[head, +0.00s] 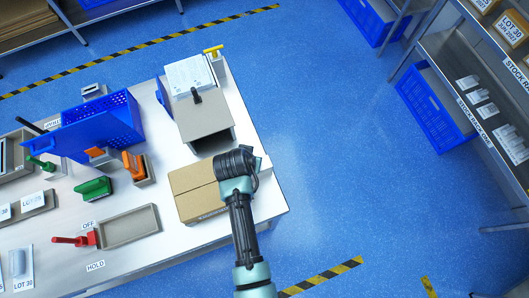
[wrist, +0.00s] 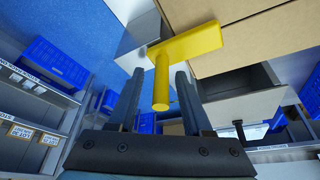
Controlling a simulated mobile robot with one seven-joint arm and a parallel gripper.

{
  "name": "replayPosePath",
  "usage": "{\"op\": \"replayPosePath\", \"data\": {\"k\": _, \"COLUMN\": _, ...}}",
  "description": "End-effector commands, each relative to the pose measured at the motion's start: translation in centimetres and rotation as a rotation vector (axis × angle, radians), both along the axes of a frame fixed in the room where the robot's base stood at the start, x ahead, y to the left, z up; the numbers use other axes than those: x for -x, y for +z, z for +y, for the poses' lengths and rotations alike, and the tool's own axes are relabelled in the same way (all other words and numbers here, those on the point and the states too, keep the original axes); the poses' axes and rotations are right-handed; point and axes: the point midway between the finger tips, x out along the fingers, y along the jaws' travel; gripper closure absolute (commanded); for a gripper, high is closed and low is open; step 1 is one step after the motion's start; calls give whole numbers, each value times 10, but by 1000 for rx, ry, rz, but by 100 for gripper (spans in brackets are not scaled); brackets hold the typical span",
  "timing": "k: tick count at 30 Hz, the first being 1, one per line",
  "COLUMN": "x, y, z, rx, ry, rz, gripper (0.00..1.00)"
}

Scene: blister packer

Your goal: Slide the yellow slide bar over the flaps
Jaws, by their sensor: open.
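A yellow T-shaped slide bar (wrist: 190,47) shows in the wrist view, by the edge of a cardboard box (wrist: 245,38) and a metal block (wrist: 140,38). Its stem lies between the two fingers of my open gripper (wrist: 160,82), with no clear grip on it. In the head view my arm covers this bar and my fingertips. The cardboard box (head: 193,207) sits at the table's near right corner, its top flaps (head: 198,178) looking flat with a seam across. My wrist hangs over its right side.
A grey open-fronted housing (head: 205,120) stands just behind the box. Another yellow T-handle (head: 213,51) is at the table's back edge. A blue bin (head: 118,118), a green handle (head: 94,188) and a grey tray (head: 130,226) lie left. Blue floor is free at right.

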Motion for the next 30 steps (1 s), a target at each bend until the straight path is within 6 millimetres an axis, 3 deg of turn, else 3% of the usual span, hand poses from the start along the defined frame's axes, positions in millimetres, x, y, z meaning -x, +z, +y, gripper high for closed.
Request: {"op": "replayPosePath", "data": {"k": 30, "x": 28, "y": 74, "z": 8, "rx": 0, "ry": 1, "rz": 0, "gripper": 50}}
